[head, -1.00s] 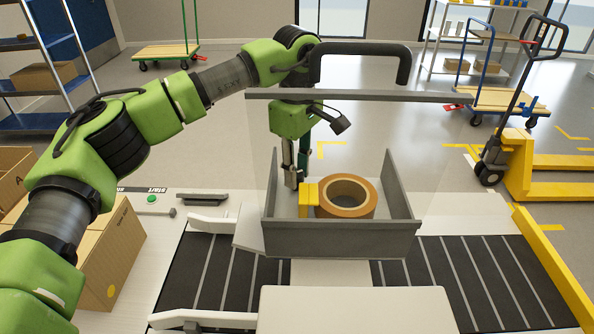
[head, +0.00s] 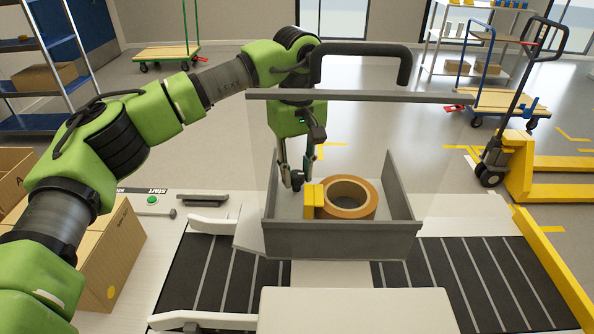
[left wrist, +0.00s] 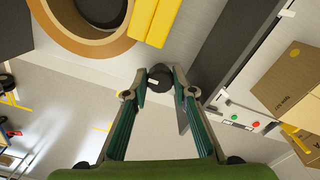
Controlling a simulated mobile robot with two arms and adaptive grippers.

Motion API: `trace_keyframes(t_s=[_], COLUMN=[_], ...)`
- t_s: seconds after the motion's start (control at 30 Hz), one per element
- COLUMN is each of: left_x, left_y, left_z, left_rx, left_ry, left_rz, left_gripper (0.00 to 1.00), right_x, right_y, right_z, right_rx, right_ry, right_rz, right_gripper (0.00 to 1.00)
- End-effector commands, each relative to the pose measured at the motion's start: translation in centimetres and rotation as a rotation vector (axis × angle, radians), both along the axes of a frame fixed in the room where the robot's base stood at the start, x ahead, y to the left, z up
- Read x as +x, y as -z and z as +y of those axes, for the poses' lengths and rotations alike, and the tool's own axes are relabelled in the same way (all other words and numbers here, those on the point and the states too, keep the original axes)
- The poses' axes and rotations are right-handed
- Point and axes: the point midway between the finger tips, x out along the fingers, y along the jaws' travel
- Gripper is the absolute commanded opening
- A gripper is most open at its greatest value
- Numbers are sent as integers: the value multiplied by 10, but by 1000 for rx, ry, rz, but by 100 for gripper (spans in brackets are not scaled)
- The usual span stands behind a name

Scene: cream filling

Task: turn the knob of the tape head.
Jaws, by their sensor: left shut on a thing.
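The roll and block also show at the top of the left wrist view. My left gripper (head: 297,178) reaches down behind the clear panel to the left rear of the roll. In the left wrist view, its fingertips (left wrist: 159,84) are closed on the sides of a dark round knob (left wrist: 160,76) with a small white mark. The knob is mostly hidden in the head view. My right gripper is out of view.
A clear panel with a grey top bar (head: 360,97) and dark handle (head: 362,50) stands over the tape head. Dark conveyor belts (head: 470,280) run at both sides. A cardboard box (head: 115,250) stands at left, near a green button (head: 152,199).

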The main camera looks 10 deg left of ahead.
Motion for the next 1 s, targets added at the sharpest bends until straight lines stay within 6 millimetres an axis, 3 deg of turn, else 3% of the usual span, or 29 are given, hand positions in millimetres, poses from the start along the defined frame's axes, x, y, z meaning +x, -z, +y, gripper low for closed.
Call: trace_keyframes(t_s=[0.37,0.4,0.77,1.0], left_x=[1,1,1,1], left_y=[-2,-2,-4,-39], left_z=[0,0,0,-1], left_rx=[-2,-2,-1,-1], left_ry=[3,3,2,2], left_rz=[-6,-6,-3,-7], left_gripper=[3,32,32,32], right_x=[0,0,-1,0], right_y=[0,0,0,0], right_z=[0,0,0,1], right_rx=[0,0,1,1], right_ry=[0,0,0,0], right_rz=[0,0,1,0], right_gripper=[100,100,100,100])
